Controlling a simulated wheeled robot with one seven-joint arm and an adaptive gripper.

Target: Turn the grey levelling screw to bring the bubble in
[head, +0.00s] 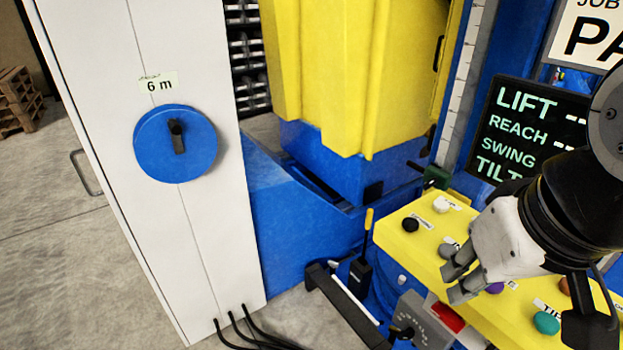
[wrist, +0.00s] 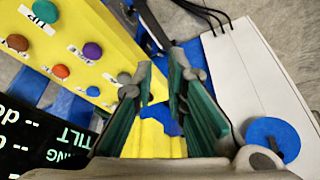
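My gripper (head: 453,284) hangs over the yellow button panel (head: 395,240) in the head view. In the wrist view its two fingers (wrist: 158,78) stand apart with nothing visible between them, and yellow and blue surfaces show beyond. A small grey round knob (head: 446,250) sits on the panel close to the fingertips in the head view; I cannot tell whether it is the levelling screw or a button, or whether a finger touches it. No bubble or level vial can be made out in either view.
Coloured buttons, including a teal one (head: 546,323) and a black one (head: 410,225), line the panel. A dark screen (head: 525,125) reads LIFT, REACH, SWING, TILT. A white cabinet (head: 110,60) with a blue dial (head: 150,150) labelled 6 m stands left. Open floor lies beyond it.

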